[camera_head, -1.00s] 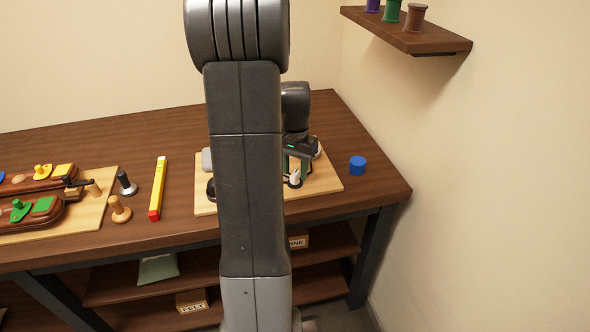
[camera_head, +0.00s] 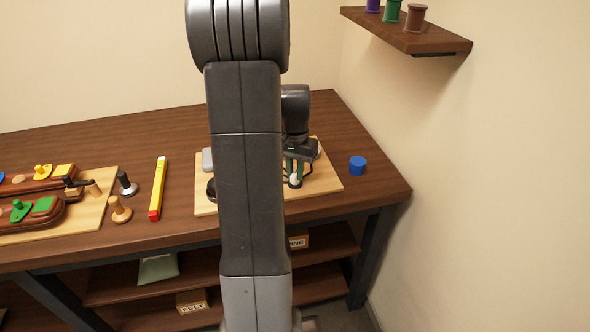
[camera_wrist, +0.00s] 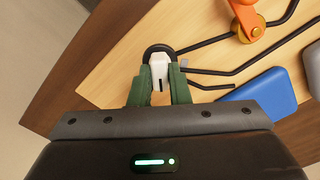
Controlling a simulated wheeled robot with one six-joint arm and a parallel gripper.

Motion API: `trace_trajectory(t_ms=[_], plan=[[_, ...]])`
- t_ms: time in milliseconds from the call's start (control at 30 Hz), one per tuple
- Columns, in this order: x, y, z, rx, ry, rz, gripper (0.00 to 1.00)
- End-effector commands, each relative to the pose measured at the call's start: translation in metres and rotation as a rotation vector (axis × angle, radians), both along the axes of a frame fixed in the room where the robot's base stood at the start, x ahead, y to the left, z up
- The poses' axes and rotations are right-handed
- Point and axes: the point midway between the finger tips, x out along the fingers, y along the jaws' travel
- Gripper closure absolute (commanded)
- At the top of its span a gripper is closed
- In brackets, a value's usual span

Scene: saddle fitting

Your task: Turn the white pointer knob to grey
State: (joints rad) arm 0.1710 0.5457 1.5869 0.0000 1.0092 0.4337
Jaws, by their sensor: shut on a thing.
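The white pointer knob (camera_wrist: 159,66) stands on a black round base on a light wooden board (camera_wrist: 115,80). In the wrist view it sits between the green fingers of my gripper (camera_wrist: 159,88), which are shut on it. A dark mark shows on the knob's near face. In the head view my gripper (camera_head: 296,172) reaches down onto the board's right part, and the knob (camera_head: 295,182) shows small below it. My arm hides the middle of this board.
Black lines run from the knob across the board towards an orange lever (camera_wrist: 246,18) and a blue block (camera_wrist: 258,92). A blue cylinder (camera_head: 357,165) stands right of the board. Left are a yellow-and-red bar (camera_head: 158,188) and several pegs.

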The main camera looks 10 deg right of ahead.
Motion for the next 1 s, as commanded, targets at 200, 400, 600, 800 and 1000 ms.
trace_trajectory(t_ms=[200,400,600,800,1000], plan=[[0.0003,-0.0001,0.0010,-0.001,-0.001,0.141,1.00],[0.0004,-0.0001,0.0011,0.000,-0.001,0.324,1.00],[0.0004,-0.0001,0.0011,0.000,-0.001,0.515,1.00],[0.0004,-0.0001,0.0010,0.000,-0.001,0.705,1.00],[0.0005,-0.0002,0.0010,0.000,-0.001,0.894,1.00]])
